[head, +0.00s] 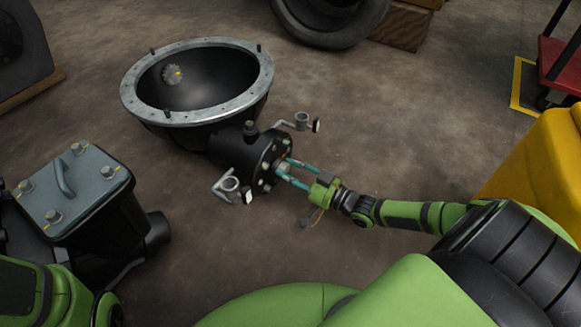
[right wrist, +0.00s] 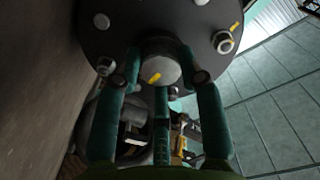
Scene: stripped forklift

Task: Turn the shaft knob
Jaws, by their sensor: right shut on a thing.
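The shaft knob is a short grey cylinder with a yellow mark on its face; it shows in the right wrist view (right wrist: 158,70) and, small, in the head view (head: 282,168). It sits at the centre of the dark round flange (head: 262,162) on the end of the black housing. My right gripper (head: 287,172) reaches it from the right, its teal fingers shut around the knob. In the right wrist view the fingers (right wrist: 160,66) stand on both sides of it, with a third below. My left gripper is out of view.
Bent grey brackets (head: 230,184) stick out beside the flange. A dark box with a bolted grey lid (head: 75,185) stands at left. A tyre (head: 330,20) lies behind.

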